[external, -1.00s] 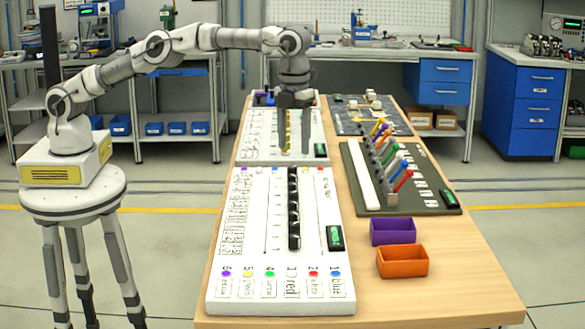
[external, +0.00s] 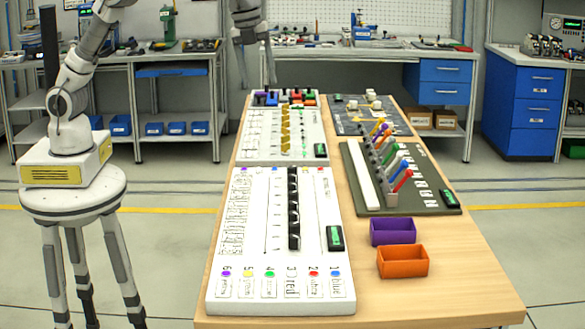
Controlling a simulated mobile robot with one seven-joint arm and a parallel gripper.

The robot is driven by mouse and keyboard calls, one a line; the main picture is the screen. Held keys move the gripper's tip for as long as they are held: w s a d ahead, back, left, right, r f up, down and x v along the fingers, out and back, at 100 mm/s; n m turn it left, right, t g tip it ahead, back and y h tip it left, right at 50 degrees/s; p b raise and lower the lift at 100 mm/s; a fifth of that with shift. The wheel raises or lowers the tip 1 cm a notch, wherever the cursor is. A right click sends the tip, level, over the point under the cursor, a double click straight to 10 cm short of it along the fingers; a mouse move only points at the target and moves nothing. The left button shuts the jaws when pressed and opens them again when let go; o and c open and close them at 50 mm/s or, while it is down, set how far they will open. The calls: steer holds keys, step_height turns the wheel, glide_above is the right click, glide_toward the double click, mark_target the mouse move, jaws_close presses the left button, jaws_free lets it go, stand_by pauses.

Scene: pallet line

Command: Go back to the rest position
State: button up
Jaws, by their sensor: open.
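My gripper (external: 256,68) hangs in the air at the top of the external view, above and behind the far left end of the table (external: 350,282). Its two fingers point down, spread apart with nothing between them. My arm rises from its base on the white stand at the left, and its upper part runs out of the picture at the top. The far white board (external: 262,148) with a yellow strip lies below and in front of my gripper, apart from it.
A near white board (external: 235,285), a dark board with coloured handles (external: 403,175), a purple bin (external: 393,232) and an orange bin (external: 403,262) stand on the table. Small coloured blocks (external: 284,98) sit at its far end. Workbenches line the back wall.

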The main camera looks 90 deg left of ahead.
steer(key=s+a+r+n+t, duration=0.1)
steer(key=s+a+r+n, duration=0.1)
steer(key=s+a+n, duration=0.45)
steer(key=s+a+r+n+t, duration=0.1)
steer(key=s+a+r+n, duration=0.25)
steer(key=s, duration=0.65)
steer(key=s+a+f+n, duration=0.2)
steer(key=s+f+n, duration=0.2)
steer(key=s, duration=0.4)
steer(key=s+a+f+n+t, duration=0.1)
steer(key=s+a+f+n, duration=0.2)
steer(key=s, duration=0.5)
steer(key=shift+s+a+f+n+t, duration=0.15)
steer(key=shift+a+f+n+t, duration=0.2)
steer(key=shift+f+n, duration=0.45)
steer(key=shift+r, duration=0.15)
